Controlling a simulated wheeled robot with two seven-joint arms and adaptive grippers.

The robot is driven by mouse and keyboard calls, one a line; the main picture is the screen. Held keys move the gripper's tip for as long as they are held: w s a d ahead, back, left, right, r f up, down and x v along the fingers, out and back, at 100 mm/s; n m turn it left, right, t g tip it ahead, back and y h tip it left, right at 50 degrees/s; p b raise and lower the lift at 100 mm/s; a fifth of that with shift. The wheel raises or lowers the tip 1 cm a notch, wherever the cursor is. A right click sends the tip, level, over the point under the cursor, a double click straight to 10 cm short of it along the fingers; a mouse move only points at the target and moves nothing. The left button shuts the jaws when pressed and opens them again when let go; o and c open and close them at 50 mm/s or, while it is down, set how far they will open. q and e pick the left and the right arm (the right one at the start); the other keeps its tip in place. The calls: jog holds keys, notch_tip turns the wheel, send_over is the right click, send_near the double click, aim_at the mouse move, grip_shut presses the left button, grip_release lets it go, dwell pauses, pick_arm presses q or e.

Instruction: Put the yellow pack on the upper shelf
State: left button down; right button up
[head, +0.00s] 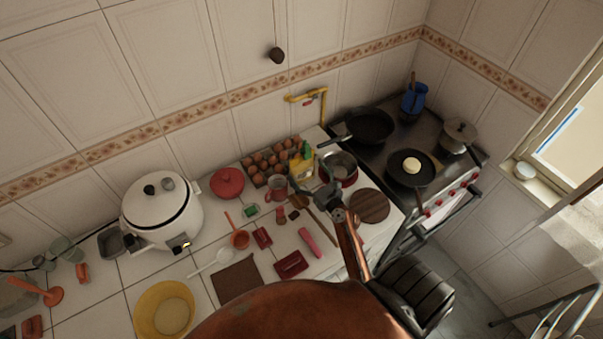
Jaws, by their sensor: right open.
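The yellow pack (301,167) stands on the tiled counter toward the back wall, with green at its top. It is beside the egg tray and left of a dark red pot. My right gripper (325,187) is over the counter, a little below and right of the pack in the picture. It is open, and I see nothing held in it. Its small size hides the exact gap to the pack. My left gripper is not in view. No upper shelf shows in this view.
An egg tray (270,160), a red lidded pot (227,182) and a mug (277,186) crowd the pack's left. The dark red pot (339,166) is close on its right. The stove (387,147) bears pans. A white cooker (160,212) and yellow bowl (148,300) stand left.

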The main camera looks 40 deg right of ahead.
jog(key=w, duration=0.3)
jog(key=shift+d, duration=0.15)
jog(key=shift+s, duration=0.1)
jog(key=c, duration=1)
jog(key=shift+f, duration=0.1)
jog(key=c, duration=0.8)
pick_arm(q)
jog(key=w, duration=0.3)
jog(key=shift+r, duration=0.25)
pick_arm(e)
jog(key=shift+c, duration=0.3)
